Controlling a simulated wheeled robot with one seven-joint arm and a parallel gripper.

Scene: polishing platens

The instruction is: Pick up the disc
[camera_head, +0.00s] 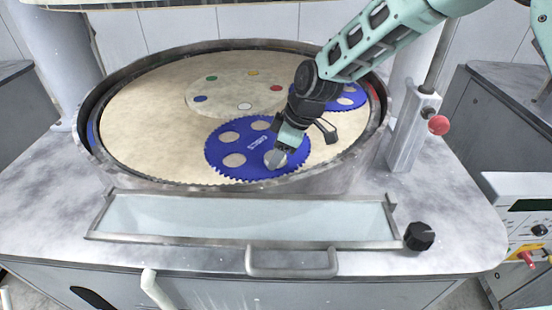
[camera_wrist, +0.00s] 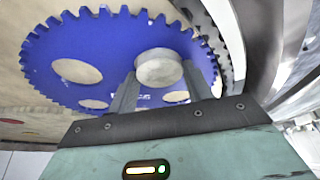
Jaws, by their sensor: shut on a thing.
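The grey round disc (camera_head: 276,159) is at the front right of a blue toothed carrier (camera_head: 220,149). My gripper (camera_head: 281,150) reaches down from the upper right and is shut on the disc. In the wrist view, the disc (camera_wrist: 158,67) sits between the two fingers of my gripper (camera_wrist: 159,78), with the blue carrier (camera_wrist: 110,50) behind it. Several round holes in the carrier show the beige platen through them. I cannot tell whether the disc rests on the carrier or hangs just above it.
The beige platen (camera_head: 140,130) lies inside a raised metal rim (camera_head: 340,180). A second blue carrier (camera_head: 350,98) lies behind my arm. A centre plate with coloured dots (camera_head: 228,93) is at the back. A post with a red knob (camera_head: 438,125) stands to the right.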

